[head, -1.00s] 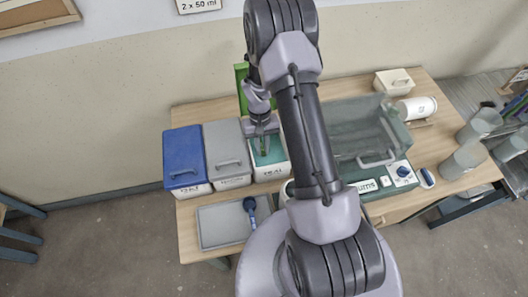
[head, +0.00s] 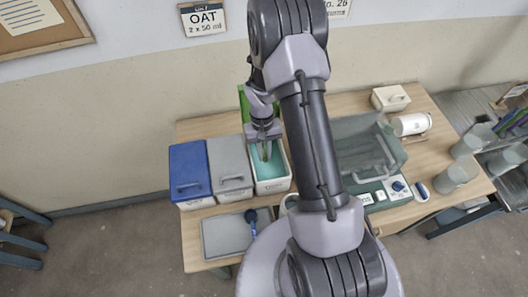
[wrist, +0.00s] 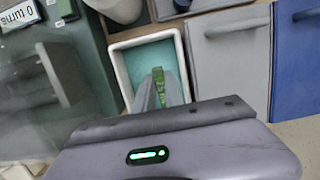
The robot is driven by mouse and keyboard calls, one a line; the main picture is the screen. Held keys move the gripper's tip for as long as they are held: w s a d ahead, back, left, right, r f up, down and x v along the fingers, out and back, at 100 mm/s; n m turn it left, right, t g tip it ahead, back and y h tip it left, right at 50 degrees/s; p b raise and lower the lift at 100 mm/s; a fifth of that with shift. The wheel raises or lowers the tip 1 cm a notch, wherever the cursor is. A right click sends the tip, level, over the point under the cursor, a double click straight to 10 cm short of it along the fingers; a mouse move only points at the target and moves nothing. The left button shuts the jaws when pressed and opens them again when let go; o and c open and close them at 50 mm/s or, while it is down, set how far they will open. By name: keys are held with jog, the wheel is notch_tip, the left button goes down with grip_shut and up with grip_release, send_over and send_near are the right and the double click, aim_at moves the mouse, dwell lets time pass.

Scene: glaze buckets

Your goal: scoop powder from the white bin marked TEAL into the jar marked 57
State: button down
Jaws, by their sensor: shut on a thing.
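The white bin (head: 289,179) is open, with teal powder (head: 273,178) inside; its marking cannot be read. It also shows in the wrist view (wrist: 120,72), with its teal powder (wrist: 136,61). My gripper (head: 265,153) is over the bin, fingers pointing down. In the wrist view my gripper (wrist: 160,92) is shut on a narrow green thing (wrist: 158,82), apparently a scoop handle. Whether its lower end touches the powder cannot be told. No jar marked 57 can be made out; my arm hides part of the table.
Blue-lidded (head: 188,168) and grey-lidded (head: 230,160) bins stand left of the white bin. A grey tray (head: 222,240) with a blue-handled tool (head: 251,216) lies in front. A clear-walled box (head: 358,150) stands right.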

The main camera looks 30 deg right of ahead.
jog(key=shift+s+r, duration=0.1)
jog(key=shift+r, duration=0.5)
jog(key=shift+s+a, duration=0.1)
jog(key=shift+s, duration=0.2)
jog(key=shift+s+a+r+t+h+b, duration=0.1)
jog(key=shift+s+a+r+t+b, duration=0.2)
jog(key=shift+s+r, duration=0.35)
jog(key=shift+s+a+r+t+h+b, duration=0.15)
jog(key=shift+s+r+t+b, duration=0.1)
jog(key=shift+s+r+t, duration=0.4)
jog(key=shift+s+a+r+t+h+b, duration=0.1)
jog(key=shift+s+a+r+t+b, duration=0.2)
jog(key=shift+s, duration=0.55)
jog(key=shift+d+r, duration=0.1)
jog(key=shift+d, duration=0.05)
